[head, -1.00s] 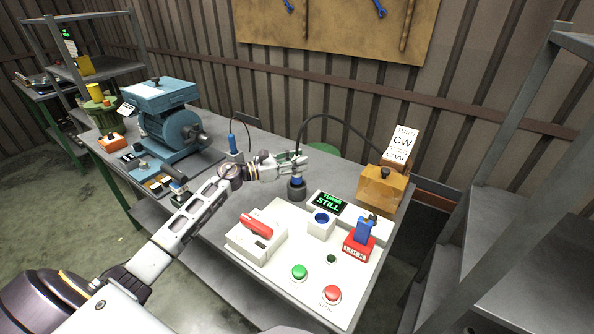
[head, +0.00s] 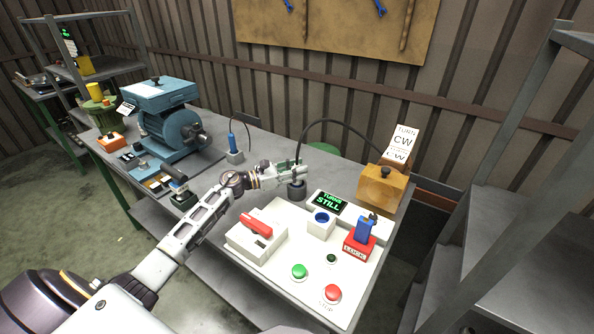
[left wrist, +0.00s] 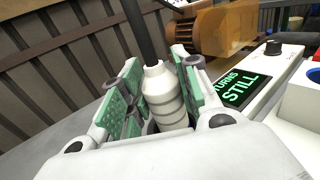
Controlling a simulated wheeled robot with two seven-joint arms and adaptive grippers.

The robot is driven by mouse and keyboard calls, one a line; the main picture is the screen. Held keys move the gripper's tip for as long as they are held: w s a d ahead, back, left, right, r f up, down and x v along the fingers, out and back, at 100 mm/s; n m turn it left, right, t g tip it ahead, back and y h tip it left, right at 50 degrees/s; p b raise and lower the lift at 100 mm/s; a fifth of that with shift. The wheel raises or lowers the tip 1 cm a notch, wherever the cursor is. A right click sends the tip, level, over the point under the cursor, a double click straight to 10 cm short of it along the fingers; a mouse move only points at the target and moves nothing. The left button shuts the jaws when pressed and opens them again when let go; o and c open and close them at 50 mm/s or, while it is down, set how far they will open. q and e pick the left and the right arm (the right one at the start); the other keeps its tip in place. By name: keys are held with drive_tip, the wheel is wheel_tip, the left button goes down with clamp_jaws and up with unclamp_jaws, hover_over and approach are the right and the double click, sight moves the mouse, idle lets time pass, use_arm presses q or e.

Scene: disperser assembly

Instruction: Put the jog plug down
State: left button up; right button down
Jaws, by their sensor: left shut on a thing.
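The jog plug (left wrist: 165,95) is a pale ribbed plug with a black cable rising from its top. In the left wrist view it stands between the green-padded fingers of my left gripper (left wrist: 150,100), which is shut on it. In the head view my left gripper (head: 296,172) is directly over a dark round holder (head: 297,191) on the bench. The plug's lower end is hidden at the holder, so I cannot tell how deep it sits. My right gripper is not in view.
The cable (head: 340,122) arches to an orange-brown box (head: 382,188). A white control panel (head: 278,268) in front carries a blue-ringed socket (head: 321,217), a red LOCK block (head: 359,246), buttons and a STILL display (head: 329,203). A blue motor (head: 172,128) stands left.

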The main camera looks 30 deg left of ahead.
use_arm(q)
drive_tip(key=o, duration=1.2)
drive_tip(key=shift+c, duration=0.2)
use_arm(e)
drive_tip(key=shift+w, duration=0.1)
use_arm(q)
drive_tip(key=shift+r, duration=0.2)
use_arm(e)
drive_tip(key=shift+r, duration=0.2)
use_arm(q)
drive_tip(key=shift+s+a+f, duration=0.15)
drive_tip(key=shift+s+a, duration=0.25)
drive_tip(key=shift+s, duration=0.05)
drive_tip(key=shift+v, duration=0.85)
drive_tip(key=b+v, duration=0.1)
drive_tip(key=v, duration=0.8)
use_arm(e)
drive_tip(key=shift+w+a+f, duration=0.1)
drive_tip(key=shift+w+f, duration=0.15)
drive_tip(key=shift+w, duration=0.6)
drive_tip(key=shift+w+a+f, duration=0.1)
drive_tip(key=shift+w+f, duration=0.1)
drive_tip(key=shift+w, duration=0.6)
